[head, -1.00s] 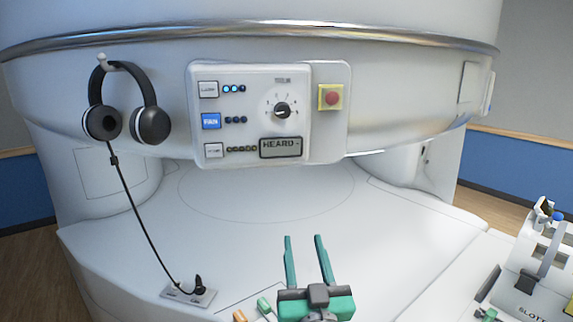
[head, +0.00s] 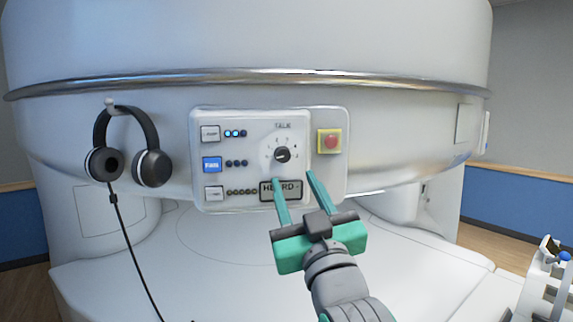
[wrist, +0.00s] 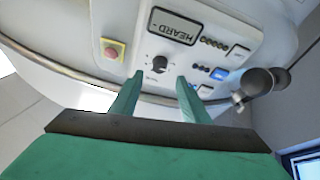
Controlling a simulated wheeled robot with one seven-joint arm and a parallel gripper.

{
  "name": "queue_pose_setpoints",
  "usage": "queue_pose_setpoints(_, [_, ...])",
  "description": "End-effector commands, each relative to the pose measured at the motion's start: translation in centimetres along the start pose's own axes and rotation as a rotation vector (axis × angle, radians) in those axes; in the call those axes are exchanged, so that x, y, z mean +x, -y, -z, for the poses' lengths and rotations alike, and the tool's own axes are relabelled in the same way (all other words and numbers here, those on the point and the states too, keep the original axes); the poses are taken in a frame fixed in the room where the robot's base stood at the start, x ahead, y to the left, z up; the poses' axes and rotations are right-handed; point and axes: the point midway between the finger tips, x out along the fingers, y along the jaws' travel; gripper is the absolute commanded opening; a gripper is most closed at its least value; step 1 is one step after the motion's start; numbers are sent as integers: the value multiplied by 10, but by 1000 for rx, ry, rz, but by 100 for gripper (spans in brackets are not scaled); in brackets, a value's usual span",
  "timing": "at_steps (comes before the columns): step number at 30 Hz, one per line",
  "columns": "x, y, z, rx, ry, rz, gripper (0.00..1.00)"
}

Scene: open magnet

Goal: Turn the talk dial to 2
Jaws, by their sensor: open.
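The talk dial (head: 282,155) is a round black knob on the white control panel, with "TALK" printed above it and small marks around it. I cannot read which mark its pointer is at. In the wrist view the dial (wrist: 160,62) appears beyond my fingertips, a little above them, with the picture turned over. My gripper (head: 293,178) has two green fingers, spread apart and empty. In the head view its fingertips appear just below the dial, in front of the "HEARD" display (head: 281,190). The wrist view also shows the gripper (wrist: 157,80) apart from the dial.
A red button on a yellow square (head: 330,141) is right of the dial. Three push buttons with small lamps line the panel's left, including the lit blue FAN button (head: 211,164). Headphones (head: 128,148) hang at left with a cable.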

Motion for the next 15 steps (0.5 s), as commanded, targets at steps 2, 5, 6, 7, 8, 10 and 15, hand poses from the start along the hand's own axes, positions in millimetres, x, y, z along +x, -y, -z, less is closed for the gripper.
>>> queue_pose_setpoints(2, [16, 0, 0, 1, 1, 0, 42])
queue_pose_setpoints(5, [34, 0, 0, 2, 1, 1, 42])
queue_pose_setpoints(6, [40, 0, 0, 2, 1, 1, 42])
queue_pose_setpoints(7, [45, 0, 0, 2, 1, 0, 42])
queue_pose_setpoints(8, [50, 0, 0, 2, 0, 0, 42])
queue_pose_setpoints(10, [59, 0, 0, 1, 1, -1, 42])
queue_pose_setpoints(15, [74, 0, 0, 1, 0, 0, 42])
